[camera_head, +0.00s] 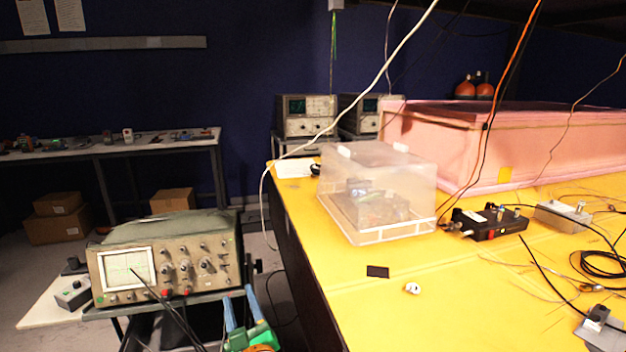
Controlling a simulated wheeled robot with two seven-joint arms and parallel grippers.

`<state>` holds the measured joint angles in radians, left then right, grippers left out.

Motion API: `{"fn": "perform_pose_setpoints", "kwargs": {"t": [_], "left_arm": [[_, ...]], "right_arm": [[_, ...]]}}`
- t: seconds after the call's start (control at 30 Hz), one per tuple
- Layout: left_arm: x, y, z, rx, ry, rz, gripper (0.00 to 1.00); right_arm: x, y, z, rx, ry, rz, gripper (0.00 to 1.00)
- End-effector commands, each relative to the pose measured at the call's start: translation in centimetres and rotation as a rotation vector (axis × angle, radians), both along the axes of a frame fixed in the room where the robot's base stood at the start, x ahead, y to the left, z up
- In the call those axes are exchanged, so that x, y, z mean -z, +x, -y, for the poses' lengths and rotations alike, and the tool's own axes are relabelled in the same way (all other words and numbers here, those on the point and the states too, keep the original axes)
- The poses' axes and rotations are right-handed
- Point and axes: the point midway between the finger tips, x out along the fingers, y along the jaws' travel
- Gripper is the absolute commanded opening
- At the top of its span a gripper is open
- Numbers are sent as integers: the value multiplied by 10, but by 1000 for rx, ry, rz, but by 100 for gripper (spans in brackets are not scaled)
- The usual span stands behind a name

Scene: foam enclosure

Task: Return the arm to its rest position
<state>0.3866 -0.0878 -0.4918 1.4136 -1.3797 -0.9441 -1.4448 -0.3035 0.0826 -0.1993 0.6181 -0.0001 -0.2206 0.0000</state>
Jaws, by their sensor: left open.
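My left gripper (240,306) is at the bottom of the head view, left of the yellow table's front edge. Its two blue fingers point up and stand apart, with a green body below them. It is open, and I see nothing between the fingers. It shows in front of the dark cart under the oscilloscope, apart from the tabletop. The rest of this arm is cut off by the lower frame edge. My right gripper is not in view.
The oscilloscope (164,262) on a cart stands left of the gripper. The yellow table (345,310) on the right holds a clear plastic box (398,168), several small devices and loose cables. A pink foam enclosure (535,142) stands behind. A white cable hangs at the table's left edge.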

Motion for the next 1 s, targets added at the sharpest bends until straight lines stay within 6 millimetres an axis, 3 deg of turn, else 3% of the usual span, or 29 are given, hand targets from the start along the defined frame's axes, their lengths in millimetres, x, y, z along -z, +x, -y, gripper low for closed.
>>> {"fn": "perform_pose_setpoints", "kwargs": {"t": [0.27, 0.47, 0.57, 0.67, 0.77, 0.8, 0.9, 1.0], "left_arm": [[66, -4, -1, 44, -190, -126, 47], [146, -28, -4, 41, -454, -274, 47], [197, -55, -6, 1, -647, -365, 47], [256, -102, -10, -101, -901, -462, 47], [318, -179, -15, -320, -1233, -539, 47], [340, -217, -18, -447, -1375, -547, 47], [375, -310, -27, -811, -1678, -482, 47], [389, -385, -36, -1148, -1867, -330, 47]], "right_arm": [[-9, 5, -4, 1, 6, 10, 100], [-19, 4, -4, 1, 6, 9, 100], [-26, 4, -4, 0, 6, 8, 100], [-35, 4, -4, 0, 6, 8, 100], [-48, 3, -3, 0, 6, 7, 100], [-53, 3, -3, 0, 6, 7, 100], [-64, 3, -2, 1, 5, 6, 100], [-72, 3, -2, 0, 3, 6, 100]]}}
